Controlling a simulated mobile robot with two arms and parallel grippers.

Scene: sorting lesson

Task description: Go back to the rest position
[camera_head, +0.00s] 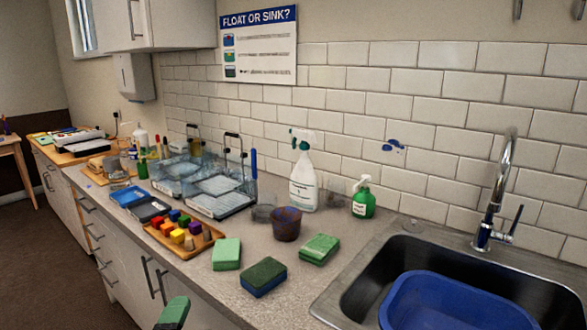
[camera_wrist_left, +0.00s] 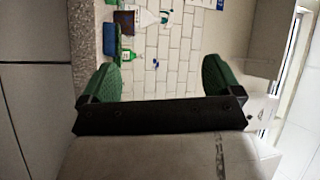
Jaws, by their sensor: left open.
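My left gripper (camera_wrist_left: 160,77) is open in the left wrist view. Its two green fingers stand wide apart with nothing between them. In the head view only a green fingertip of the left gripper (camera_head: 173,313) shows at the bottom edge, in front of the counter's front edge and the cabinet fronts. It appears clear of the things on the counter. My right gripper is in neither view.
Three green sponges (camera_head: 226,254) (camera_head: 264,277) (camera_head: 320,249) lie on the counter (camera_head: 215,285), near a dark reddish pot (camera_head: 287,225). A wooden tray (camera_head: 188,252) holds coloured blocks. Spray bottles (camera_head: 303,185) (camera_head: 363,204) stand behind. A blue basin (camera_head: 440,305) sits in the sink at right.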

